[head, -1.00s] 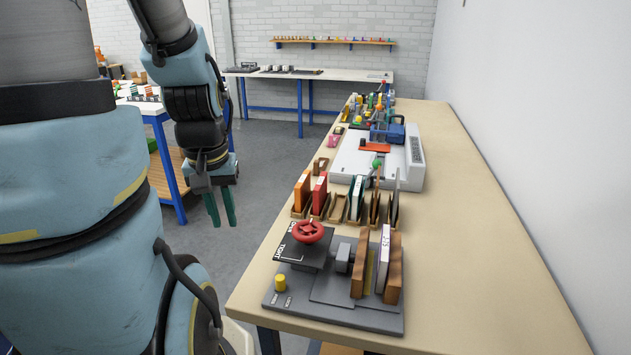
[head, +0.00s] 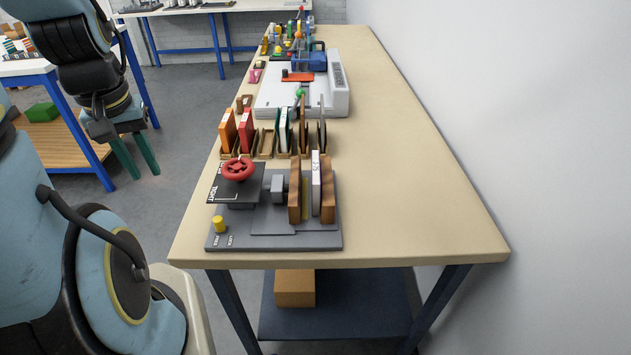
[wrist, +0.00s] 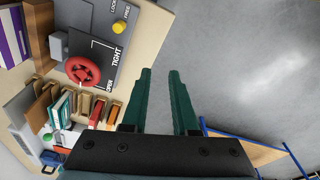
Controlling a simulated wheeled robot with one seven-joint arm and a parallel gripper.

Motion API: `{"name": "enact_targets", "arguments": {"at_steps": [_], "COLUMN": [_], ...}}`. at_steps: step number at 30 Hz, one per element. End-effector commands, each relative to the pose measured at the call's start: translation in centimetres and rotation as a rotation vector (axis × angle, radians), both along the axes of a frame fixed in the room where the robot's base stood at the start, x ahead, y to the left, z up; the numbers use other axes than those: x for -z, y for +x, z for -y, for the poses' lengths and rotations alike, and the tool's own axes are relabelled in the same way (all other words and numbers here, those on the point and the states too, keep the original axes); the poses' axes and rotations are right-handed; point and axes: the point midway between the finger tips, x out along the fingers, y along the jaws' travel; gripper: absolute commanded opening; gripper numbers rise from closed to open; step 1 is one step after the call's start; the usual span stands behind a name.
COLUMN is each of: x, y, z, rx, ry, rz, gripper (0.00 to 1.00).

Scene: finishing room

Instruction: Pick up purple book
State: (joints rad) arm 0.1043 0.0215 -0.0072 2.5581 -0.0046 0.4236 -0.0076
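The purple book shows in the wrist view (wrist: 11,38) at the upper left edge, partly cut off, with purple and white on it. In the head view a thin book with a pale, lettered edge (head: 316,181), probably the same one, stands upright between two wooden boards of a grey press (head: 275,238). Its cover is hidden there. My gripper (head: 136,176) hangs left of the bench over the floor, well apart from the press. In the wrist view its two green fingers (wrist: 161,73) are apart with nothing between them.
The press has a red handwheel (head: 238,170) and a yellow knob (head: 218,223). Behind it stand orange, red and green-white books in wooden holders (head: 266,145). A white machine (head: 338,95) is further back. The bench's right side (head: 420,190) is clear, beside a wall.

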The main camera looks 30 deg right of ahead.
Motion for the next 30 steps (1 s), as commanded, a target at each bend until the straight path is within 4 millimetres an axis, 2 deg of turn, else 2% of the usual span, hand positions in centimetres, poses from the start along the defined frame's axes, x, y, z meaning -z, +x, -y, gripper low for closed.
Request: {"name": "enact_targets", "arguments": {"at_steps": [2,5,7,10,12,15,16,18,21,30], "x": [0.2,0.4,0.5,0.4,0.2,-0.2,-0.4,-0.6,-0.6,3.4], "y": [0.6,1.9,2.7,2.7,1.8,-0.1,-0.7,-1.8,-2.7,-2.7], "z": [1.2,5.1,9.5,16.8,21.5,26.9,28.1,30.2,31.6,31.8], "rx": [0.021,0.077,0.132,0.208,0.252,0.300,0.310,0.326,0.337,0.336], "ry": [-0.001,-0.001,0.002,0.008,0.015,0.027,0.030,0.036,0.041,0.043], "rz": [-0.004,-0.023,-0.045,-0.075,-0.093,-0.115,-0.118,-0.128,-0.133,-0.137], "gripper": [0.38,0.49,0.57,0.57,0.57,0.57,0.57,0.57,0.57,0.57]}}
